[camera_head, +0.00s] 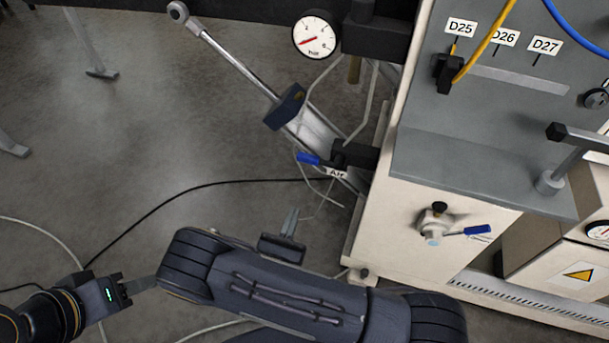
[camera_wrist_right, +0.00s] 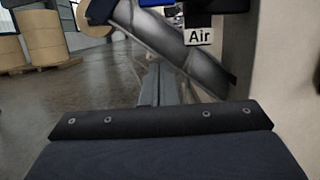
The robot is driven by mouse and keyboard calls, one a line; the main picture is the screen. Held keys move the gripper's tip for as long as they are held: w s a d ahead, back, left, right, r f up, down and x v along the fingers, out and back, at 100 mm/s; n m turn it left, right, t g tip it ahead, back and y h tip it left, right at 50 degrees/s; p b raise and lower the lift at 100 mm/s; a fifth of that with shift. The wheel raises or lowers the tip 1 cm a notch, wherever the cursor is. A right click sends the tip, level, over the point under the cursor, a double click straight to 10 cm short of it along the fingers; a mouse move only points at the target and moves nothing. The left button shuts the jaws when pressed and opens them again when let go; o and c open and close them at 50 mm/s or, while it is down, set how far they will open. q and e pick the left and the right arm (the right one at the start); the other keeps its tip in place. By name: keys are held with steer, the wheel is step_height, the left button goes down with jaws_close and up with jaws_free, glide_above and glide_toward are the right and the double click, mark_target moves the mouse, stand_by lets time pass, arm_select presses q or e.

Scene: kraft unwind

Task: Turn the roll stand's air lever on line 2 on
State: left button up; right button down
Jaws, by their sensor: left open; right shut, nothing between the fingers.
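The blue-handled air lever (camera_head: 309,158) sticks out to the left from a dark valve on the roll stand, with a white "Air" tag (camera_head: 337,173) just below its valve. In the right wrist view the tag (camera_wrist_right: 199,36) is near the top, and a blue piece, likely the lever handle (camera_wrist_right: 152,3), is cut off by the top edge. My right gripper (camera_head: 291,222) is shut and empty, below the lever and apart from it. Its fingers also show in the right wrist view (camera_wrist_right: 159,85). My left gripper (camera_head: 148,284) is open at the lower left, far from the lever.
A gauge (camera_head: 315,37) with a red needle is above the lever, beside a slanted cylinder (camera_head: 240,65). A second blue-handled valve (camera_head: 474,231) is on the pale cabinet (camera_head: 400,230) to the right. Cables cross the floor. Paper rolls (camera_wrist_right: 45,38) stand at the far left.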

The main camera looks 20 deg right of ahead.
mark_target(321, 159)
steer(key=w+d+r+b, duration=0.1)
steer(key=w+d+r, duration=0.4)
steer(key=w, duration=0.3)
steer(key=shift+d+r, duration=0.2)
steer(key=shift+r, duration=0.5)
